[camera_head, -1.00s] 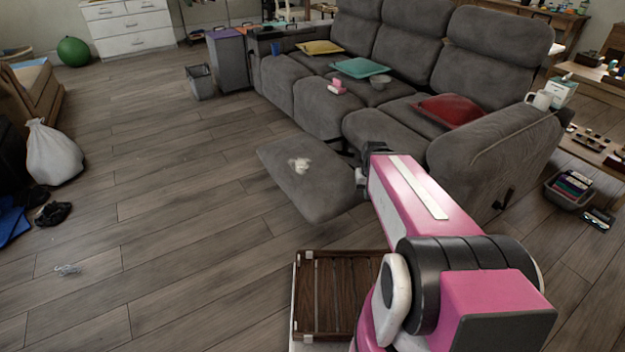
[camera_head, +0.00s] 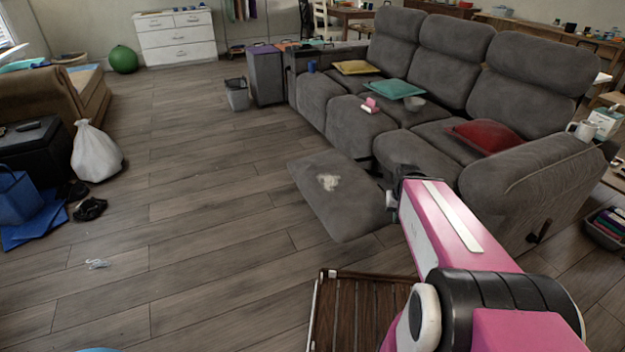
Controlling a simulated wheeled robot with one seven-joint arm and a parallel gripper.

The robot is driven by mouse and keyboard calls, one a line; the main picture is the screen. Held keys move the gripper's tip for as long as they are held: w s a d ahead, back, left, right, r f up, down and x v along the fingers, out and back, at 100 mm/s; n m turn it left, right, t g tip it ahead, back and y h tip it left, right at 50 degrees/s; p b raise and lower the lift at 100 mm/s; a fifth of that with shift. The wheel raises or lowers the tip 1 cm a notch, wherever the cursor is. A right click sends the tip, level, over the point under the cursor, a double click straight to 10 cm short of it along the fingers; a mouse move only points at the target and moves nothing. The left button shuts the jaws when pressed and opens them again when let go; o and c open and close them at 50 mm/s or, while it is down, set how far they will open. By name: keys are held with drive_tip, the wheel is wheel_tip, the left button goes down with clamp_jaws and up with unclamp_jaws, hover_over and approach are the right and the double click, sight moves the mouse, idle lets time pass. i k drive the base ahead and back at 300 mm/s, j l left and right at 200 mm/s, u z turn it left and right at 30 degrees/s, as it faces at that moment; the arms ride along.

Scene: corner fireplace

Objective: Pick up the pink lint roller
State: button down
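A small pink and white object (camera_head: 370,105), which looks like the pink lint roller, lies on the middle seat of the grey sofa (camera_head: 405,152). It is too small to make out its shape well. My pink and white arm reaches up from the lower right toward the sofa's raised footrest. A dark part at the arm's far end (camera_head: 398,186) may be my gripper, but its fingers cannot be made out. It is well short of the pink object in the picture.
The extended footrest (camera_head: 345,205) bears a pale crumpled thing (camera_head: 328,182). A slatted wooden piece (camera_head: 358,315) stands in front. A white bag (camera_head: 96,152) stands left. The floor between is mostly clear.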

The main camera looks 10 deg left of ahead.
sight(369, 107)
drive_tip(key=i+j+z, duration=0.1)
drive_tip(key=i+j, duration=0.3)
drive_tip(key=j, duration=0.2)
drive_tip(key=i+j+z, duration=0.15)
drive_tip(key=i+j, duration=0.2)
drive_tip(key=j, duration=0.3)
drive_tip(key=i+j+z, duration=0.15)
drive_tip(key=j, duration=0.2)
drive_tip(key=i+j, duration=0.2)
drive_tip(key=j, duration=0.15)
drive_tip(key=i+j+z, duration=0.15)
drive_tip(key=j, duration=0.2)
drive_tip(key=i+j+z, duration=0.1)
drive_tip(key=j, duration=0.25)
drive_tip(key=i+j+z, duration=0.1)
drive_tip(key=i+j, duration=0.15)
drive_tip(key=i+j+z, duration=0.1)
drive_tip(key=j, duration=0.35)
drive_tip(key=i+j+z, duration=0.1)
drive_tip(key=j, duration=0.3)
drive_tip(key=i+j+z, duration=0.1)
drive_tip(key=j, duration=0.3)
drive_tip(key=i+j+z, duration=0.1)
drive_tip(key=j, duration=0.3)
drive_tip(key=i+j+z, duration=0.15)
drive_tip(key=i+j, duration=0.2)
drive_tip(key=i, duration=0.15)
drive_tip(key=i+j+z, duration=0.1)
drive_tip(key=i+j, duration=0.3)
drive_tip(key=i, duration=0.1)
